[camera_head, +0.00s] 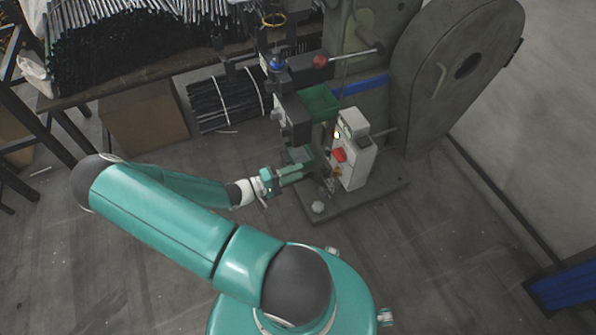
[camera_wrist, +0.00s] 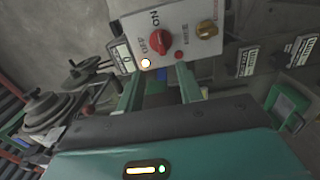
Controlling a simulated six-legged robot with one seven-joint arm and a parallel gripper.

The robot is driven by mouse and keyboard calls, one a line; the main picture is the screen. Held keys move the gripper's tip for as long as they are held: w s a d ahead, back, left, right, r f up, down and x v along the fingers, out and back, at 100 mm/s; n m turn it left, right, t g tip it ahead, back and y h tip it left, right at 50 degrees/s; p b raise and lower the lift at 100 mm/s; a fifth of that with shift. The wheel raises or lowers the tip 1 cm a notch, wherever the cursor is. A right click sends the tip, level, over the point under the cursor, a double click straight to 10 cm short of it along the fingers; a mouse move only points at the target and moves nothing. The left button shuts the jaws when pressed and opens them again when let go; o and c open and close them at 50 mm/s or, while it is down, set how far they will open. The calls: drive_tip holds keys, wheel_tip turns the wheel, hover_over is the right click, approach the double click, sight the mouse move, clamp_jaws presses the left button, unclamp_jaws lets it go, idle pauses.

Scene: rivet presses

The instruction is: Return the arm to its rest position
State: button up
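My arm (camera_head: 175,212) is teal with dark joints and reaches out from my base toward the rivet press (camera_head: 365,60). My gripper (camera_head: 300,172) is in front of the press, beside its grey control box (camera_head: 358,165). In the wrist view, the two teal fingers of my gripper (camera_wrist: 158,86) stand apart with nothing seen between them. Just beyond them is the control box (camera_wrist: 180,22) with a red knob (camera_wrist: 160,42), a yellow knob (camera_wrist: 207,30) and a lit white lamp (camera_wrist: 145,63). I cannot tell whether a finger touches the box.
A bench (camera_head: 135,72) with bundles of dark rods stands at the upper left, with a cardboard box (camera_head: 143,118) and another rod bundle (camera_head: 228,101) below. The press has a green bin (camera_head: 320,101). A blue object (camera_head: 570,288) is at lower right. The floor at left is mostly clear.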

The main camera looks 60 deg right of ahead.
idle(0.4)
drive_tip(key=w+a+r+n+t+y, duration=0.1)
drive_tip(key=w+a+r+t+y, duration=0.35)
drive_tip(key=w+a+r, duration=0.45)
drive_tip(key=w+a+r+t+y, duration=0.3)
drive_tip(key=w+a+r+y, duration=0.3)
drive_tip(key=a, duration=0.5)
drive_tip(key=s+a+r+n+t+y, duration=0.1)
drive_tip(key=a+r+n+t, duration=0.1)
drive_tip(key=a+r, duration=0.3)
drive_tip(key=s+a+r+n+t+y, duration=0.1)
drive_tip(key=s+a+r+n+t, duration=0.1)
drive_tip(key=r, duration=0.8)
drive_tip(key=s+a+r+n+t+y, duration=0.1)
drive_tip(key=s+a+r+n+t, duration=0.1)
drive_tip(key=a+r+t, duration=0.4)
drive_tip(key=a+r+n, duration=0.1)
drive_tip(key=a+r, duration=0.1)
drive_tip(key=a, duration=0.1)
drive_tip(key=shift+s+r, duration=0.2)
drive_tip(key=shift+s, duration=0.05)
drive_tip(key=shift+d, duration=0.2)
